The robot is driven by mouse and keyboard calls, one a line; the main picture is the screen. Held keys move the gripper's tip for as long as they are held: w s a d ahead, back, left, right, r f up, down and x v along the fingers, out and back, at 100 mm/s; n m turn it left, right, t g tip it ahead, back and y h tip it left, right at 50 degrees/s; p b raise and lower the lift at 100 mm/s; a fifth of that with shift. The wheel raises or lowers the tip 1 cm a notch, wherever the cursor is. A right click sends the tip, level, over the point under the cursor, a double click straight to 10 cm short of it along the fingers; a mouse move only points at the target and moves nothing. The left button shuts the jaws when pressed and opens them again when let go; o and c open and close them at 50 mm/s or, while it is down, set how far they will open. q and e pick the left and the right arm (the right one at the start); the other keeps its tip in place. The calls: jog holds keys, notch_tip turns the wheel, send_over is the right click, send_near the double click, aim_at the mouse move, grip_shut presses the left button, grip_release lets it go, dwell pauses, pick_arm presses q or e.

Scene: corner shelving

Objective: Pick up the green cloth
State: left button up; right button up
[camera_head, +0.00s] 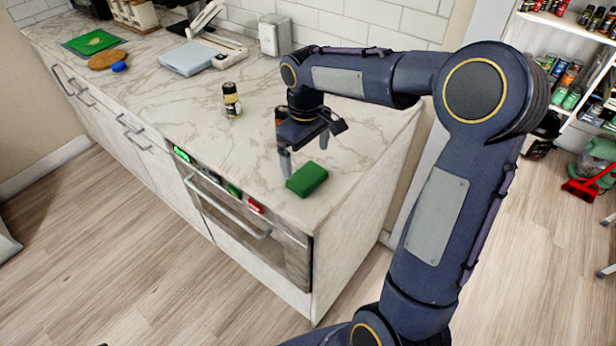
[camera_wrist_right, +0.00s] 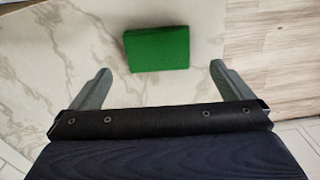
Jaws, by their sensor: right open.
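The green cloth (camera_head: 307,179) is a folded green block lying on the marble counter near its front right corner. In the right wrist view the green cloth (camera_wrist_right: 157,48) lies ahead of the fingertips, roughly centred between them. My right gripper (camera_head: 305,157) is open and empty, above the counter just behind the cloth. In the right wrist view my right gripper (camera_wrist_right: 158,72) shows its two fingers wide apart, with the cloth untouched. My left gripper is not in view.
The marble counter (camera_head: 180,90) has free room left of the cloth. An oven (camera_head: 250,225) is below the counter's front edge.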

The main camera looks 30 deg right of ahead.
aim_at(307, 175)
notch_tip(307, 175, down, 6)
jog(key=shift+d+f+p, duration=0.15)
jog(key=shift+p, duration=0.2)
jog(key=shift+c, duration=0.3)
jog(key=c, duration=0.8)
